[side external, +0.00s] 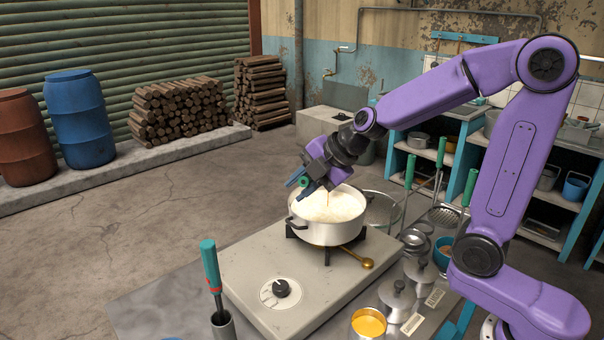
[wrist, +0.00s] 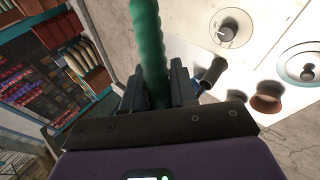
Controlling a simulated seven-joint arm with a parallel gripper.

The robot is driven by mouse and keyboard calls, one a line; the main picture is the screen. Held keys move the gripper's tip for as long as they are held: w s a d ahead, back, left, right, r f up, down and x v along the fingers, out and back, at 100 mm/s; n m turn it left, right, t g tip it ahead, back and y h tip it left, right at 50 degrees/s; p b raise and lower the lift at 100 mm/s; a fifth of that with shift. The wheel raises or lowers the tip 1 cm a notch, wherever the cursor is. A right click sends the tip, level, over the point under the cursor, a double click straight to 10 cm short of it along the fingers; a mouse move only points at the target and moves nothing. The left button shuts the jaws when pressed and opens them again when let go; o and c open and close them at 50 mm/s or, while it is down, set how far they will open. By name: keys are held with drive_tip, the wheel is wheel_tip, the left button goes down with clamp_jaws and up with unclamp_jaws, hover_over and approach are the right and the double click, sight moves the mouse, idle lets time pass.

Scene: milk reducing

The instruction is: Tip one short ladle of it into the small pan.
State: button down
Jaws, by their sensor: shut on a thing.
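A large white pot (side external: 322,230) of pale milk (side external: 335,207) stands on the burner in the side view. My gripper (side external: 304,184) is above the pot's back left rim, pointing down and left. It is shut on a green handle, which passes between both fingers in the wrist view (wrist: 150,50); only a small green part shows in the side view. The tool's lower end is not clearly visible, so I cannot tell whether it is a ladle or touches the milk. I cannot pick out the small pan with certainty.
The grey stove (side external: 250,262) has a black knob (side external: 281,288). A brass spoon-like tool (side external: 367,264) lies beside the burner. A green-handled tool (side external: 210,268) stands in a metal holder at the front. Lidded metal pots (side external: 397,298) and an orange-filled container (side external: 369,324) stand at right.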

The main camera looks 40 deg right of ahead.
wheel_tip(320, 180, down, 6)
drive_tip(key=n+t+h, duration=0.1)
drive_tip(key=h, duration=0.1)
drive_tip(key=shift+s+a+t, duration=0.25)
drive_tip(key=shift+a+t, duration=0.05)
drive_tip(key=shift+a, duration=0.1)
